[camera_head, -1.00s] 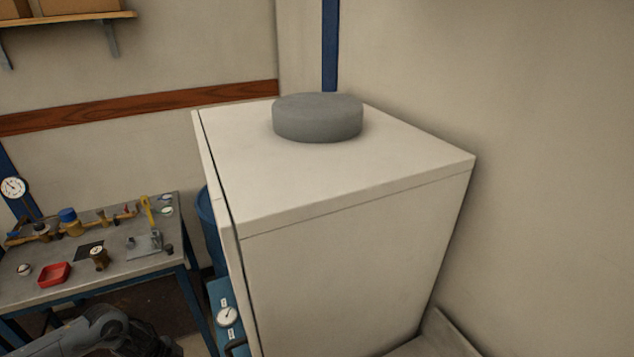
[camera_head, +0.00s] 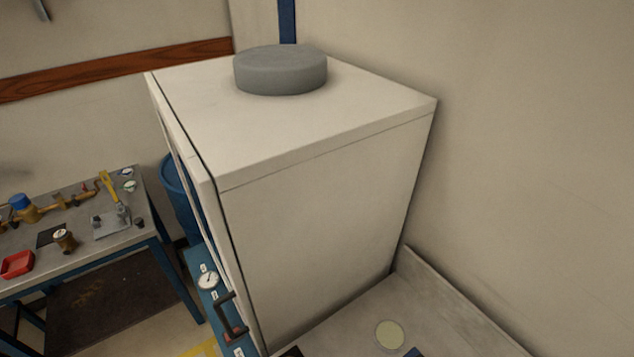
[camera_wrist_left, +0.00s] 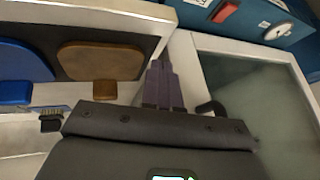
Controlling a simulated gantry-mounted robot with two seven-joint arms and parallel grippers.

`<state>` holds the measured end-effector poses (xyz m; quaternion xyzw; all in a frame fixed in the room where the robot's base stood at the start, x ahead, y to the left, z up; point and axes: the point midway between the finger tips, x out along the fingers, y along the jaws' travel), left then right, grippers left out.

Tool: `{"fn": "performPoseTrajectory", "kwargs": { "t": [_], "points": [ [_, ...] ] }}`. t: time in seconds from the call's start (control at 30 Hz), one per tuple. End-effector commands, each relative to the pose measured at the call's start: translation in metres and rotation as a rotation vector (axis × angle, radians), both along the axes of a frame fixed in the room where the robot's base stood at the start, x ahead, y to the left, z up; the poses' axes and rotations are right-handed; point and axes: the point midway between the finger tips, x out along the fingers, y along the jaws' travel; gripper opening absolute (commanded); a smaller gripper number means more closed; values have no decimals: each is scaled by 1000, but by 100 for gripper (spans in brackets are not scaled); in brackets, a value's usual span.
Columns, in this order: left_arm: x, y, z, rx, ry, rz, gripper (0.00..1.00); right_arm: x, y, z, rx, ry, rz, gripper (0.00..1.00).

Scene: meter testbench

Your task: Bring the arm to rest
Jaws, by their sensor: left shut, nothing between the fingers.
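My left gripper (camera_wrist_left: 164,88) shows in the left wrist view with its two dark fingers shut together and nothing between them. It is beside a pale-framed glass panel (camera_wrist_left: 250,100) on its right. To its left is an open pale compartment with a brown rounded item (camera_wrist_left: 100,62) and a blue rounded item (camera_wrist_left: 22,72). I cannot tell whether the fingers touch the frame. Neither gripper shows in the head view, and my right gripper is in no view.
A tall white cabinet (camera_head: 310,230) with a grey round block (camera_head: 280,72) on top fills the middle. A blue panel with a gauge (camera_head: 208,279) stands by its front. A workbench (camera_head: 85,245) with fittings and a red tray (camera_head: 16,264) is at left.

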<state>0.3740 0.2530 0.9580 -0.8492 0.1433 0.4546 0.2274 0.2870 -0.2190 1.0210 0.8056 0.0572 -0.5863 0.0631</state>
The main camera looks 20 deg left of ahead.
Motion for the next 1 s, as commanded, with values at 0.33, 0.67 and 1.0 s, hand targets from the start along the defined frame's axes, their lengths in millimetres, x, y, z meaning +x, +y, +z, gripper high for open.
{"fn": "performPoseTrajectory", "kwargs": {
  "t": [0.33,0.67,1.0],
  "points": [
    [-67,-31,52,-108,198,294,0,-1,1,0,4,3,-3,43],
    [-88,-36,118,-147,275,348,0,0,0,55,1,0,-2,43],
    [-88,-35,205,-147,274,347,0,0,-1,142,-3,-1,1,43]
  ]
}}
